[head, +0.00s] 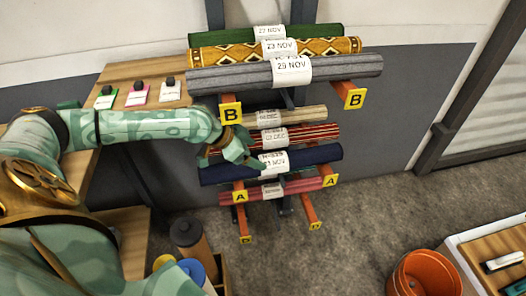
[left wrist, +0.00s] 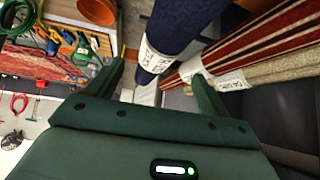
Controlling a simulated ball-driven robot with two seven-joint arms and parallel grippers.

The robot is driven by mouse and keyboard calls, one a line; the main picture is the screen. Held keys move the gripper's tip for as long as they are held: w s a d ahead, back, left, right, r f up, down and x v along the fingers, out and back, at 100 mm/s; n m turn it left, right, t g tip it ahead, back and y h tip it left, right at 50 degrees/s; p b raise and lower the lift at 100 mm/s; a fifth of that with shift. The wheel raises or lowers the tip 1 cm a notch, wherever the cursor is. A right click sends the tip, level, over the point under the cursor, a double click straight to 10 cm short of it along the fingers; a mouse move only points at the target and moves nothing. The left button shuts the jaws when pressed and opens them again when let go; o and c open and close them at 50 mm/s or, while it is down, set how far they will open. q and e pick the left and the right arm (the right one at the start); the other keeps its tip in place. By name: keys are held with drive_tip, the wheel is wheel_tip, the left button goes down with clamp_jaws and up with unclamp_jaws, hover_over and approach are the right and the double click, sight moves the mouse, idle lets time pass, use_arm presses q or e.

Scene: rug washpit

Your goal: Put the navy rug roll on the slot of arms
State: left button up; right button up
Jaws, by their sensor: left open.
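The navy rug roll (head: 312,156) with a white tag lies frontmost across the middle arms, above the yellow A labels (head: 239,197). It also shows in the left wrist view (left wrist: 182,22), beyond the fingers. My left gripper (head: 243,158) is at the roll's left part, near its white tag, and covers some of it. In the left wrist view its fingers (left wrist: 160,75) are apart, and the roll with its tag lies past and between the tips. Contact cannot be told. The upper arms bear yellow B labels (head: 354,98). My right gripper is not in view.
A grey roll (head: 345,66), a gold patterned roll (head: 225,54) and a green roll (head: 320,32) lie on the B arms. Red-striped (head: 320,132) and beige (head: 310,114) rolls lie behind the navy one; a pink roll (head: 300,186) is lower. An orange bucket (head: 425,275) stands right.

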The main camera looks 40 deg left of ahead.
use_arm(q)
drive_tip(key=shift+p+v, duration=0.35)
drive_tip(key=shift+v, duration=1.15)
